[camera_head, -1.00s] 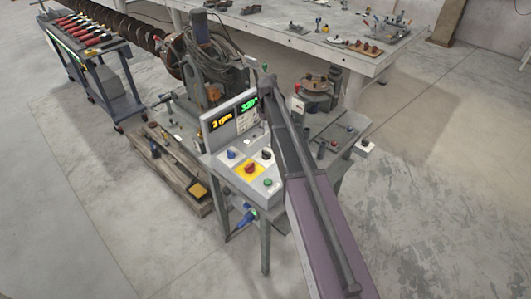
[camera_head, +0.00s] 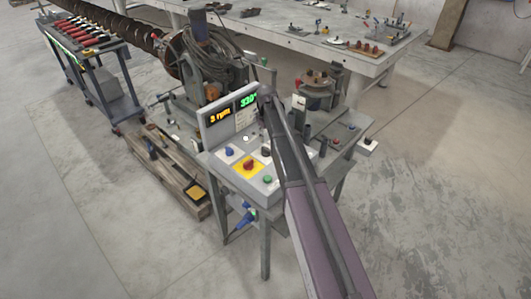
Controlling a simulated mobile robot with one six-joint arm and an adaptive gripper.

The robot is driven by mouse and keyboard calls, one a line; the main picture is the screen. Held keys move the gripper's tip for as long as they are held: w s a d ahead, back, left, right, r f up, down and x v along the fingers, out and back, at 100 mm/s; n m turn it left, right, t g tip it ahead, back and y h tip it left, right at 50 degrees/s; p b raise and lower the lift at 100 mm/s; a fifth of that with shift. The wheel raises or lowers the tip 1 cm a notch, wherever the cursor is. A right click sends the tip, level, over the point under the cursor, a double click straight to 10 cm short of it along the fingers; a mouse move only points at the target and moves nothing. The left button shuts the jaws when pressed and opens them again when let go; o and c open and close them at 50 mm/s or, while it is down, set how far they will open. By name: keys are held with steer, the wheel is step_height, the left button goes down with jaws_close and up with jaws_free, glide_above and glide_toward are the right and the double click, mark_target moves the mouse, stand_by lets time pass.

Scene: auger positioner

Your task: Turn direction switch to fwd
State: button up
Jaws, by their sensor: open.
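The grey control console (camera_head: 224,171) stands in the middle of the head view. Its sloped top carries a blue rotary knob (camera_head: 229,153), a red button (camera_head: 250,166) on a yellow plate, a green button (camera_head: 267,180) and a black rotary knob (camera_head: 266,151). The labels are too small to read, so I cannot tell which knob is the direction switch or where it points. My arm crosses the console's right side, close to the black knob. My gripper cannot be made out; the arm seems to hide it.
The upright display (camera_head: 233,113) on the console shows yellow and green readings. The auger (camera_head: 130,28) and its drive stand behind. A tool cart (camera_head: 97,72) is at left, a wooden pallet (camera_head: 165,170) beside the console, and a long workbench (camera_head: 290,38) behind. The floor at left and right is clear.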

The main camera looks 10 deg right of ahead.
mark_target(266, 148)
steer(key=shift+f+b, duration=3.15)
steer(key=shift+f, duration=0.3)
